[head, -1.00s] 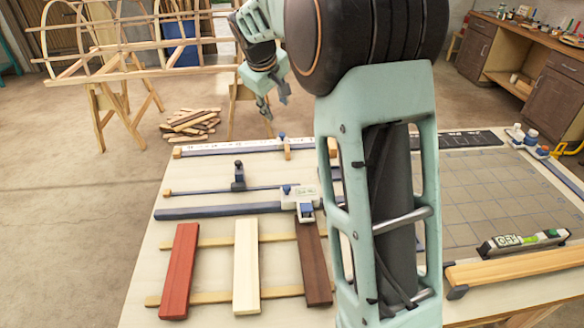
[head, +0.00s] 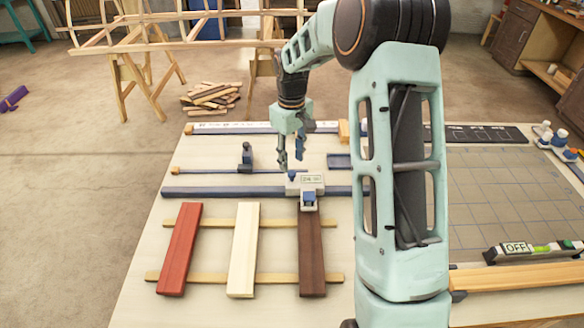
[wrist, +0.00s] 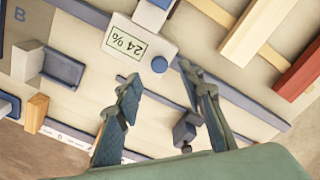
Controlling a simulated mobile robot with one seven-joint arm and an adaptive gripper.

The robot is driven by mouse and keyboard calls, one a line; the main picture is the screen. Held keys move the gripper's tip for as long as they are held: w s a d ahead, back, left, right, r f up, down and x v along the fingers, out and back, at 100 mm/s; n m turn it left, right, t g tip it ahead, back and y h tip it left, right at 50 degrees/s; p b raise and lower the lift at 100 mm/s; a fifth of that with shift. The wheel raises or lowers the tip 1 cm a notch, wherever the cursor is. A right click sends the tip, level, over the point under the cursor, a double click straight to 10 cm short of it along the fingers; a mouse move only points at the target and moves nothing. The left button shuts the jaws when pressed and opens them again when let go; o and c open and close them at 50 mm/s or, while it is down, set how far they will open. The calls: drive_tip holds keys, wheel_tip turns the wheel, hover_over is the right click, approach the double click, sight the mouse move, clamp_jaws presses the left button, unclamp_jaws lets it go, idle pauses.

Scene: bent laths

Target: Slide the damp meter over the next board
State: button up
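The damp meter (head: 312,181) is a white box with a small display on a blue rail (head: 225,192). Its blue-and-white head sits at the top end of the dark brown board (head: 312,255). The display reads 24 %, upside down, in the wrist view (wrist: 116,40). To the left lie the cream board (head: 243,250) and the red board (head: 180,250). My gripper (head: 291,165) is just behind the meter. In the wrist view my gripper (wrist: 160,80) has its two fingers spread with nothing between them, the meter beyond the tips.
The boards lie across two wooden strips (head: 225,277). Behind the rail are a thin rod with a dark upright slider (head: 245,157) and a long scale (head: 230,128). My arm hides part of the table.

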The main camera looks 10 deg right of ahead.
sight(292, 173)
wheel_tip(292, 173, down, 5)
drive_tip(key=shift+r, duration=0.1)
idle(0.3)
clamp_jaws()
